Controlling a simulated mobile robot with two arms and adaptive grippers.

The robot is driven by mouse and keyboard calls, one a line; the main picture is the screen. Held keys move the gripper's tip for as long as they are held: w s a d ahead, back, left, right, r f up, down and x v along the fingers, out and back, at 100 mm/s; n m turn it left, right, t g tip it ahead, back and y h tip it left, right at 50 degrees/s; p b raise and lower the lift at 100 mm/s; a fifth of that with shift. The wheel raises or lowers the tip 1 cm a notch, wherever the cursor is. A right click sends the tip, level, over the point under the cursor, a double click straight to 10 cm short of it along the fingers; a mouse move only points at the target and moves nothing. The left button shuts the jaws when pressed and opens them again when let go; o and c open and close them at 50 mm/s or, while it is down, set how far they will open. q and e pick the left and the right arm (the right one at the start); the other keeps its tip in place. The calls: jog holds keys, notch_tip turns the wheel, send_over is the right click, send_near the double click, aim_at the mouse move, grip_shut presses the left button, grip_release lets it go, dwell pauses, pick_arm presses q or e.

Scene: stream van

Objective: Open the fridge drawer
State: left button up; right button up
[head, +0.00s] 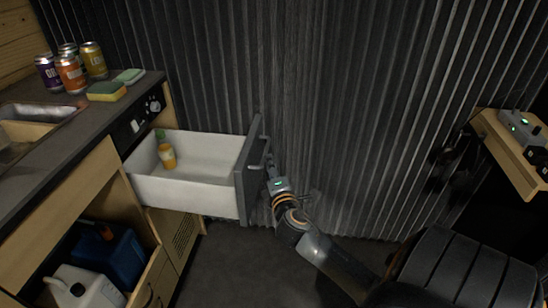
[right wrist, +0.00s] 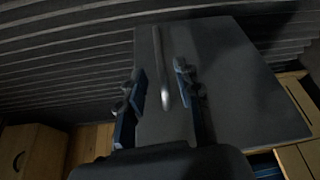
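The fridge drawer (head: 210,150) is pulled well out of the counter, with its white bin showing. An orange bottle (head: 167,157) stands inside it. The dark drawer front (head: 247,185) carries a bar handle (right wrist: 160,65) on its outer face. My right gripper (head: 270,168) is at this handle, coming in from the lower right. In the right wrist view the two fingers (right wrist: 160,85) are apart, one on each side of the handle bar, with gaps showing. My left gripper is not in view.
Several cans (head: 70,72) and a sponge (head: 107,91) stand on the counter beside a sink (head: 40,112). Jugs (head: 85,288) sit in the open cupboard below. A corrugated wall (head: 330,100) runs behind. A small wooden shelf (head: 512,150) is at right. Floor is clear before the drawer.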

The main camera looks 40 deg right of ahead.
jog(key=shift+v, duration=1.9)
